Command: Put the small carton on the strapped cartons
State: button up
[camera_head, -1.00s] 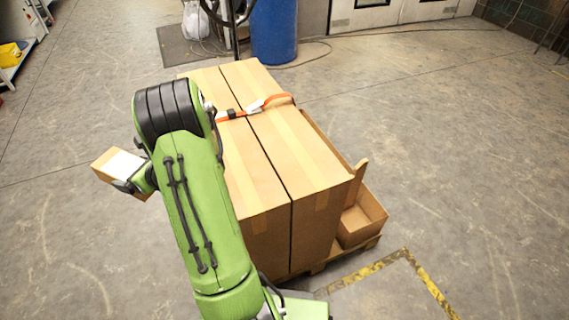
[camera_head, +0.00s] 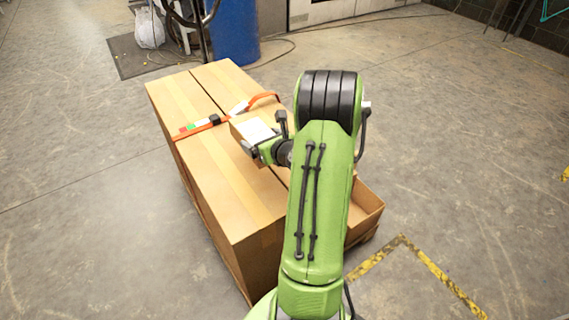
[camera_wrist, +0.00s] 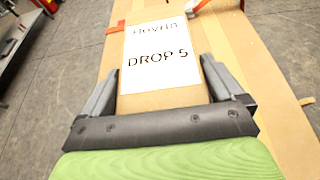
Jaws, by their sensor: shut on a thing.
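The small carton (camera_head: 254,132), brown with a white label, is held by my gripper (camera_head: 268,140) over the strapped cartons (camera_head: 215,165). In the wrist view the small carton (camera_wrist: 160,98) lies between both fingers of my gripper (camera_wrist: 160,90), and its label reads "DROP 5". The strapped cartons are two long brown boxes side by side on a pallet, with an orange strap (camera_head: 190,133) across them. The small carton is near the strap, on its near side. I cannot tell whether it touches the top below. My arm hides the right part of the strapped cartons.
An open carton box (camera_head: 366,208) stands on the pallet at the right. Yellow-black floor tape (camera_head: 425,262) lies at the front right. Floor to the left is clear.

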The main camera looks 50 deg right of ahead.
notch_tip(320, 180, down, 10)
jog(key=b, duration=0.5)
jog(key=shift+s+d+f, duration=0.1)
jog(key=shift+f, duration=0.05)
jog(key=o, duration=1)
jog(key=shift+o, duration=0.2)
